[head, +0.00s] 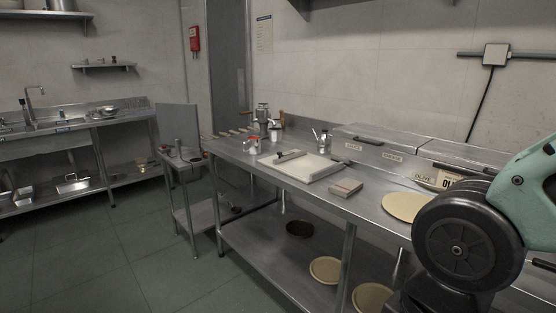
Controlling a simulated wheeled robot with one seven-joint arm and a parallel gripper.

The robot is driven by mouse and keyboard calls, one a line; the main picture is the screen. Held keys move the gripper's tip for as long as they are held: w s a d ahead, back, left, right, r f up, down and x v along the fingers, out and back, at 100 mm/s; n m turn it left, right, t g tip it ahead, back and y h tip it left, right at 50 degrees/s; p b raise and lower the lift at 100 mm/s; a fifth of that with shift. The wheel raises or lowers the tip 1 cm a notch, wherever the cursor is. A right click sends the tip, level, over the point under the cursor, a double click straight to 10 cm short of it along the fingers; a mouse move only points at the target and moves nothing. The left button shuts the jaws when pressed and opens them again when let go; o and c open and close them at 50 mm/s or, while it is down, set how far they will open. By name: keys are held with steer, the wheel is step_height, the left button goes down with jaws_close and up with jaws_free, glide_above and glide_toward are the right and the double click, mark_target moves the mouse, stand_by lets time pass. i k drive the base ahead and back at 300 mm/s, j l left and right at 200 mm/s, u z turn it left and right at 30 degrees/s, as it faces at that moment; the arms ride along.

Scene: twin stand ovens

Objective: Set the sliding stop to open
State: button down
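No part in the head view is clearly readable as the sliding stop, and whether one is open or closed cannot be told. A pale flat board (312,169) with a dark-ended bar (291,156) near its back left edge lies on the steel worktable (262,174). A metal device with a wooden handle (263,114) stands at the table's far left end. My arm covers the lower right of the view. My gripper is not in view.
A small tan block (345,188) and a round tan disc (403,206) lie on the worktable. Lidded steel bins (377,147) line its back. A low side stand (196,218) is at its left end. Green floor (120,245) is clear between it and the sink counter (85,128).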

mark_target(284, 156)
steer(key=i+j, duration=0.25)
steer(key=i, duration=0.2)
steer(key=i+j, duration=0.55)
steer(key=i, duration=0.3)
steer(key=i+j+u, duration=0.1)
steer(key=i+j, duration=0.15)
steer(key=i, duration=0.2)
steer(key=i+j, duration=0.25)
steer(key=i, duration=0.2)
steer(key=i+j, duration=0.2)
steer(key=i, duration=0.25)
